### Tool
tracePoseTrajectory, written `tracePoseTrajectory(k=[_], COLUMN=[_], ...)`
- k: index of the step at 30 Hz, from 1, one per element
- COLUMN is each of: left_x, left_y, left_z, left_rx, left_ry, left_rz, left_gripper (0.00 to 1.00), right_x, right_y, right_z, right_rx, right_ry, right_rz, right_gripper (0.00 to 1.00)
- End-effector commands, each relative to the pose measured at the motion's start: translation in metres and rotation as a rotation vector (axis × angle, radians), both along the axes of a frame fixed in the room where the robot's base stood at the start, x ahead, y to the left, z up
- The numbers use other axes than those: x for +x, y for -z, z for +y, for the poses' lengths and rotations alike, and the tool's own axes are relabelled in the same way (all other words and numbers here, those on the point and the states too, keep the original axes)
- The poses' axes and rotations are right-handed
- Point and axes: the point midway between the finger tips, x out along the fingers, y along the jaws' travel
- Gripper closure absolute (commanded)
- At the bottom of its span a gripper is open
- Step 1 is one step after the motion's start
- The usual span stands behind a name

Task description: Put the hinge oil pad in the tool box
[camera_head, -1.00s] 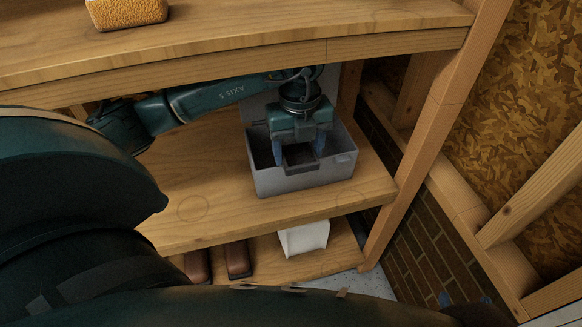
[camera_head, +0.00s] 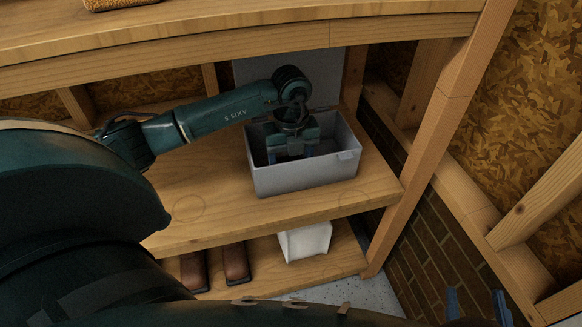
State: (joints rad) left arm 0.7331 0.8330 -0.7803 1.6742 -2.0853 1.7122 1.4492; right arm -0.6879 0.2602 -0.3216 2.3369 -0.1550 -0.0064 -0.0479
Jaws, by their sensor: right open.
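The grey tool box (camera_head: 305,180) stands on the middle wooden shelf, with its grey lid (camera_head: 320,68) raised behind it. I cannot make out the hinge oil pad; the box floor is hidden by the front wall and the gripper.
The shelf (camera_head: 215,185) is clear left of the box. A wooden post (camera_head: 432,145) stands to the right, and the upper board (camera_head: 240,45) overhangs the back. On the lower shelf are two brown blocks (camera_head: 236,262) and a white carton (camera_head: 306,240).

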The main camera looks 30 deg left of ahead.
Motion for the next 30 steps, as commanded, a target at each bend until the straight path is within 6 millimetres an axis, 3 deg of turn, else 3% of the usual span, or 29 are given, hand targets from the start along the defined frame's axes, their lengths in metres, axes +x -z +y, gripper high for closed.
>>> tracePoseTrajectory(k=[3, 15, 16, 23, 30], left_x=[0.0006, 0.0006, 0.0002, 0.0002, 0.0003], left_y=[0.0136, 0.0176, 0.0177, 0.0173, 0.0167], left_z=[0.0001, 0.0001, 0.0002, 0.0002, 0.0001], left_rx=[0.000, 0.000, 0.001, 0.000, 0.001], left_ry=[0.000, 0.000, 0.000, 0.000, 0.000], left_rz=[-0.004, -0.003, -0.002, -0.001, -0.002], left_gripper=[0.69, 0.69, 0.35, 0.16, 0.15], right_x=[-0.0008, -0.0011, -0.0012, -0.0011, -0.0011], right_y=[0.0014, 0.0005, -0.0004, -0.0005, -0.0005], right_z=[0.0019, 0.0025, 0.0027, 0.0026, 0.0026], right_rx=[0.002, 0.004, 0.005, 0.005, 0.005], right_ry=[-0.009, -0.012, -0.013, -0.013, -0.012], right_rz=[-0.028, -0.041, -0.044, -0.044, -0.042], right_gripper=[0.53, 0.53, 0.53, 0.53, 0.53])
